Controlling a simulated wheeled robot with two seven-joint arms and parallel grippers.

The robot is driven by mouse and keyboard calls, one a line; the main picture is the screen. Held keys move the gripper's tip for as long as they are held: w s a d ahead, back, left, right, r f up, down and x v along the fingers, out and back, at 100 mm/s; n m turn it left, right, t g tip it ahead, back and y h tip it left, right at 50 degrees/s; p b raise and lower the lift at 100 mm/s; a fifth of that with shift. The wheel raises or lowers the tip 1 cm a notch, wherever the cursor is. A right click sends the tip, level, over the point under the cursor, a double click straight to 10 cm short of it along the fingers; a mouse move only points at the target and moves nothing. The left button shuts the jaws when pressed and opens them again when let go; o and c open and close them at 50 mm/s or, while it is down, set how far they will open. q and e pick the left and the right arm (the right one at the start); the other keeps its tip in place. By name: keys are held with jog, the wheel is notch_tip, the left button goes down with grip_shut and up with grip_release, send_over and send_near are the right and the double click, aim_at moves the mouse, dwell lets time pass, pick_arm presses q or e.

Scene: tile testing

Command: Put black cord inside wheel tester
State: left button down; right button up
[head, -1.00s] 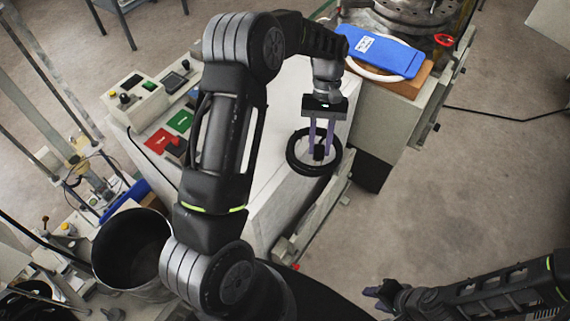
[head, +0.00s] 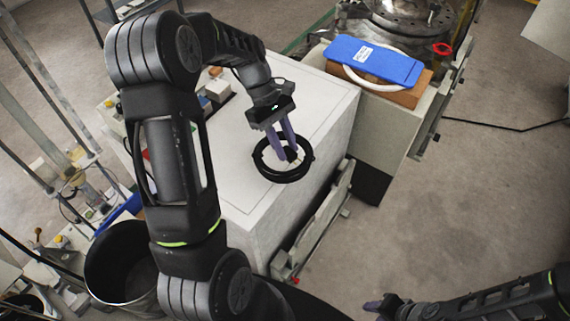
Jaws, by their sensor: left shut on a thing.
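My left gripper (head: 289,154) is shut on the dark middle part of a ring-shaped black cord (head: 285,177). It holds the ring over the right part of the white cabinet top (head: 232,198); I cannot tell whether the ring touches that top. The wheel tester is not clearly identifiable; a machine with a round metal plate (head: 408,14) stands at the top right. My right gripper (head: 383,306) is low in the view, away from the cabinet, and its jaw opening is unclear.
A blue flat case (head: 375,58) and a white ring (head: 373,78) lie on a brown block (head: 408,97) beside the cabinet. A dark bucket (head: 122,268) stands at the lower left.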

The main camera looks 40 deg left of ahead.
pick_arm(q)
jog(key=shift+f, duration=1.55)
jog(key=shift+f, duration=1.85)
jog(key=shift+f, duration=0.1)
jog(key=c, duration=1.1)
grip_release()
jog(key=b+v, duration=0.1)
jog(key=v, duration=1.1)
